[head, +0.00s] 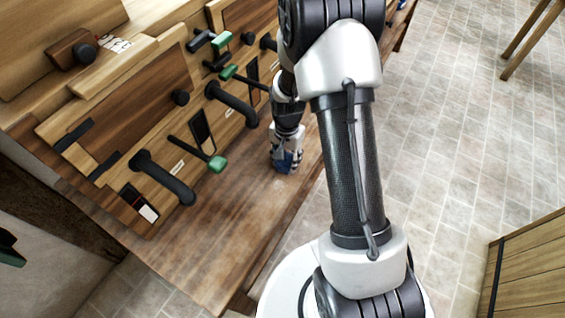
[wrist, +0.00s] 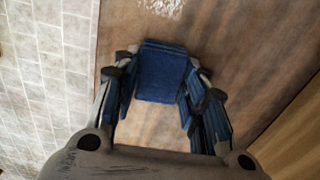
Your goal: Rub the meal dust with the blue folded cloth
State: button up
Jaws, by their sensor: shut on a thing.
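The blue folded cloth (wrist: 162,70) is held between the fingers of my gripper (head: 286,152), which is shut on it. In the head view the cloth (head: 289,162) shows as a small blue patch at the fingertips, low over the wooden bench top (head: 228,218). A pale, speckled patch of meal dust (wrist: 164,6) lies on the bench at the top edge of the wrist view, beyond the cloth and apart from it in the picture. I cannot tell whether the cloth touches the wood.
A wooden panel with black handles (head: 165,180) and green-tipped levers (head: 217,163) stands along the back of the bench, left of my gripper. The bench's front edge drops to a tiled floor (head: 450,130). A wooden cabinet (head: 530,270) stands at the lower right.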

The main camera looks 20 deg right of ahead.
aim_at(270, 191)
jog(key=shift+w+d, duration=0.65)
jog(key=shift+d, duration=0.25)
jog(key=shift+w+d, duration=0.65)
jog(key=shift+d, duration=0.25)
jog(key=shift+r, duration=0.1)
jog(key=shift+s+a, duration=0.45)
jog(key=shift+a, duration=0.3)
jog(key=shift+s+a, duration=0.45)
jog(key=shift+a, duration=0.25)
jog(key=shift+s+a+f, duration=0.1)
jog(key=shift+s+a, duration=1.05)
jog(key=shift+a, duration=0.3)
jog(key=shift+s+a+f, duration=0.1)
jog(key=shift+s+a, duration=1.05)
jog(key=shift+a, duration=0.35)
jog(key=shift+s+a, duration=1.15)
jog(key=shift+a, duration=0.3)
jog(key=shift+w+r+p, duration=0.15)
jog(key=shift+r+p, duration=2.25)
jog(key=shift+r, duration=0.65)
